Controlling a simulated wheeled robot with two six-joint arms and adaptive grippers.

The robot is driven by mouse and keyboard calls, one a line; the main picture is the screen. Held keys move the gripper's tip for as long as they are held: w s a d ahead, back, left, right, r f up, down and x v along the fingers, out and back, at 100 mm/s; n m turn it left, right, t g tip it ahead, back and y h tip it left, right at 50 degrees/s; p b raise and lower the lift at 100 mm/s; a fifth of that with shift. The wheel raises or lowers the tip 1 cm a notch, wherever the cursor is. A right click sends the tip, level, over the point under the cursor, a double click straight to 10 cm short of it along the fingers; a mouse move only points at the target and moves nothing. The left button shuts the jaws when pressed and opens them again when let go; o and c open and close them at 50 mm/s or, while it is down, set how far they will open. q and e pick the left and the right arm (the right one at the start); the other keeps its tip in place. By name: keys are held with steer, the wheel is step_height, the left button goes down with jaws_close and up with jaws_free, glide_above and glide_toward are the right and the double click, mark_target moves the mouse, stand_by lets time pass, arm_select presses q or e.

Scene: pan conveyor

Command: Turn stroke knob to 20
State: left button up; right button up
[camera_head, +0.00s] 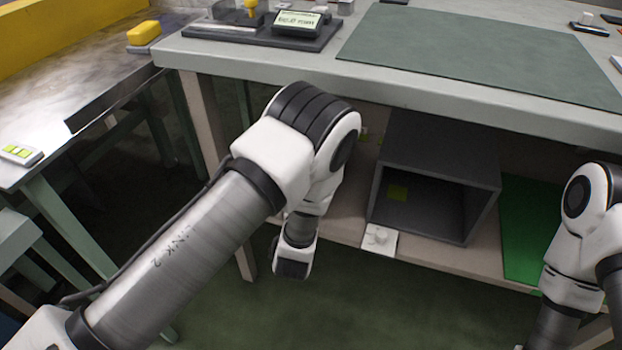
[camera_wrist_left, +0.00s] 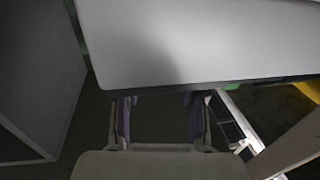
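A small pale knob (camera_head: 380,236) stands on a square white plate (camera_head: 388,247) at the front of the lower shelf, left of a grey open box. I cannot tell whether it is the stroke knob, and no scale or setting is readable on it. The end of my left arm hangs left of that plate in the head view, with its fingers not clear there. In the left wrist view my left gripper (camera_wrist_left: 160,104) has its two fingers wide apart with nothing between them, close to a pale flat surface (camera_wrist_left: 200,45). My right gripper is out of view.
The grey open box (camera_head: 440,150) and a green panel (camera_head: 524,225) are on the lower shelf. The tabletop (camera_head: 250,62) above carries a display unit (camera_head: 297,22) and a green mat (camera_head: 470,55). A metal-topped bench (camera_head: 70,100) stands left. The floor in front is clear.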

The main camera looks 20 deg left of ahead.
arm_select(q)
jaws_close()
steer(key=m+h, duration=0.1)
steer(key=h, duration=0.1)
steer(key=m+h, duration=0.1)
steer(key=shift+a+h, duration=0.2)
steer(key=shift+h, duration=0.2)
steer(key=m+h, duration=0.3)
steer(key=shift+w+r+h+p, duration=0.1)
steer(key=shift+h+p, duration=0.2)
steer(key=shift+h, duration=0.1)
steer(key=shift+d+m+g+h, duration=0.15)
steer(key=shift+m+g+h, duration=0.2)
steer(key=shift+h, duration=0.25)
steer(key=o, duration=0.5)
jaws_free()
steer(key=shift+o, duration=0.2)
